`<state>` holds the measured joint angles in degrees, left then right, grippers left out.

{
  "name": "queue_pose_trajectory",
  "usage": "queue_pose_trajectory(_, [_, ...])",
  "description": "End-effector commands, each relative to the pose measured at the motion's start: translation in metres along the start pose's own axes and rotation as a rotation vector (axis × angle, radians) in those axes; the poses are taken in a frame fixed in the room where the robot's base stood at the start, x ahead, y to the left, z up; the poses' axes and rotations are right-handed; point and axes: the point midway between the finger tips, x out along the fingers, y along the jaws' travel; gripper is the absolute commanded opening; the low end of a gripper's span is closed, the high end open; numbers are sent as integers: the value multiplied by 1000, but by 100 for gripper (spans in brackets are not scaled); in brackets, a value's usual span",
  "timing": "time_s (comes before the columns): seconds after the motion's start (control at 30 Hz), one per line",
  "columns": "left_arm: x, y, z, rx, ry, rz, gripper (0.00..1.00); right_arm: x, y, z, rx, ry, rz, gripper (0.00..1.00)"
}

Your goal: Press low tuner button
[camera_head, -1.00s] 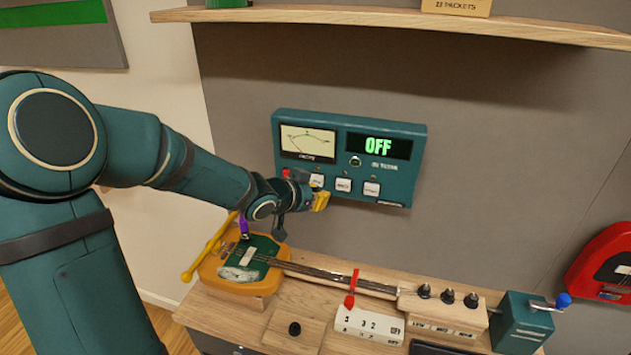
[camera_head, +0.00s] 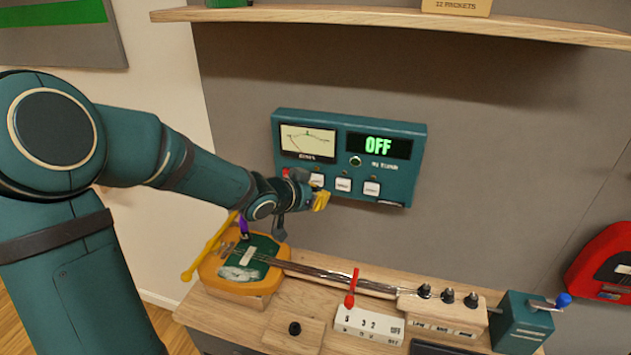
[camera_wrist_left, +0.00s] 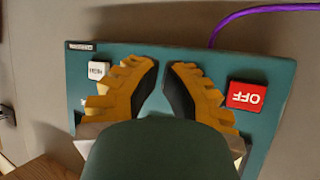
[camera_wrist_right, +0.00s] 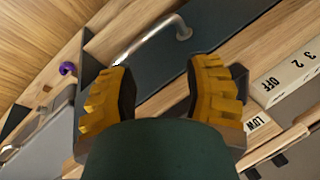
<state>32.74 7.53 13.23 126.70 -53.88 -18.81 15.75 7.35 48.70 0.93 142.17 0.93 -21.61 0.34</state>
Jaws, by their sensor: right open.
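The teal tuner box (camera_head: 415,170) hangs on the wall, with a needle meter (camera_head: 308,142) and a green "OFF" display (camera_head: 379,146). Three white buttons run along its lower front; the leftmost one (camera_head: 317,180) is partly hidden by my left gripper (camera_head: 318,200). In the left wrist view the panel appears upside down, with a "HIGH" button (camera_wrist_left: 98,70) at left and a red "OFF" button (camera_wrist_left: 248,96) at right. My left fingertips (camera_wrist_left: 161,65) are close together between them, with a narrow gap; contact cannot be told. My right gripper (camera_wrist_right: 162,70) is open and empty.
The wooden bench (camera_head: 290,320) below holds an orange-and-green stringed instrument (camera_head: 240,262), a red-lever selector (camera_head: 368,324), a knob block (camera_head: 440,308) and a teal crank box (camera_head: 520,322). A shelf (camera_head: 380,20) runs above the tuner.

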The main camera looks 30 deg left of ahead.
Motion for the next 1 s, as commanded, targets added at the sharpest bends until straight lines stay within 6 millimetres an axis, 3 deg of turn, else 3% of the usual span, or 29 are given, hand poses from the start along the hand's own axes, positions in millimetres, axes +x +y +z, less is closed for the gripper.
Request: queue_pose_trajectory(1.0, [8, -4, -4, 0, 0, 0, 0, -5, -2, -1, 0, 0, 0, 50])
